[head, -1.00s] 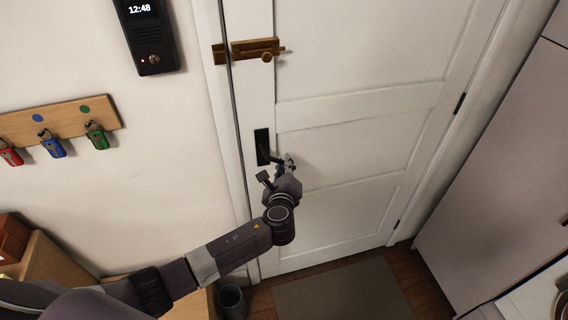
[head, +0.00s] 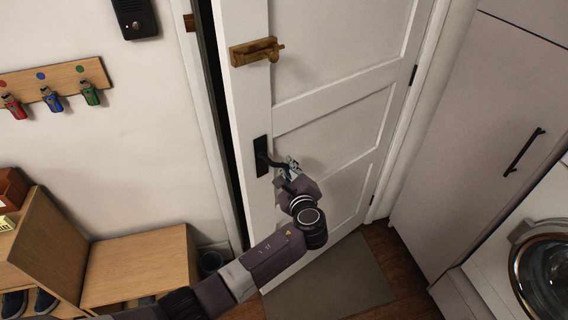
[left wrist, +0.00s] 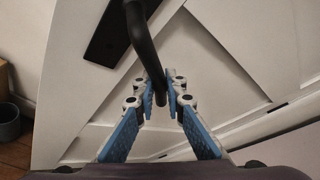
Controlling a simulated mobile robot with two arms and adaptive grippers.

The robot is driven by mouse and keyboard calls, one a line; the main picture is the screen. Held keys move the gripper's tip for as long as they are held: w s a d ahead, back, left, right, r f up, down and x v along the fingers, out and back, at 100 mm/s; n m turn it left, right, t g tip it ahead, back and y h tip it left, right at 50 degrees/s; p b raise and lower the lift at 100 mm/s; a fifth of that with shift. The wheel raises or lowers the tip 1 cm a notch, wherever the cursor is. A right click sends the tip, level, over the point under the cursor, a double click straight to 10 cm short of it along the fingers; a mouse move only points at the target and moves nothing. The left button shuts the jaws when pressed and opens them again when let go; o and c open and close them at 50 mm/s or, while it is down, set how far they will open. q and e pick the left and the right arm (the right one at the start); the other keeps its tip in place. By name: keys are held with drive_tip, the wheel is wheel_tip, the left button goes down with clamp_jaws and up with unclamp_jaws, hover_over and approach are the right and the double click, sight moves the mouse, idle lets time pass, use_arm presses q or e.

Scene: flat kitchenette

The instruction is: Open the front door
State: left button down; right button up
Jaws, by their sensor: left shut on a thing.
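The white front door (head: 335,110) stands ajar, with a dark gap along its left edge in the head view. Its black handle plate (head: 261,156) carries a black lever handle (left wrist: 146,50). My left gripper (head: 287,170) is at the lever; in the left wrist view its blue-padded fingers (left wrist: 160,98) are shut on the lever from both sides. A brass bolt (head: 256,51) sits higher on the door, clear of its catch (head: 190,22) on the frame. My right gripper is not in view.
A grey doormat (head: 335,278) lies on the floor below the door. A wooden bench (head: 140,265) and a dark bin (head: 211,262) stand at left. A key rack (head: 55,82) hangs on the wall. A tall cabinet (head: 480,130) and a washing machine (head: 540,265) stand at right.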

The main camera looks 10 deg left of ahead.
use_arm(q)
drive_tip(key=s+d, duration=0.3)
drive_tip(key=d, duration=0.2)
drive_tip(key=shift+s, duration=0.2)
drive_tip(key=c, duration=2)
unclamp_jaws()
drive_tip(key=shift+o, duration=0.2)
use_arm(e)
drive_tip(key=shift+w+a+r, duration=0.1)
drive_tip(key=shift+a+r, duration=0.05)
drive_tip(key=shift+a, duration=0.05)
use_arm(q)
drive_tip(key=shift+s, duration=0.15)
drive_tip(key=v, duration=1.1)
drive_tip(key=shift+s+d, duration=0.15)
drive_tip(key=shift+s, duration=0.2)
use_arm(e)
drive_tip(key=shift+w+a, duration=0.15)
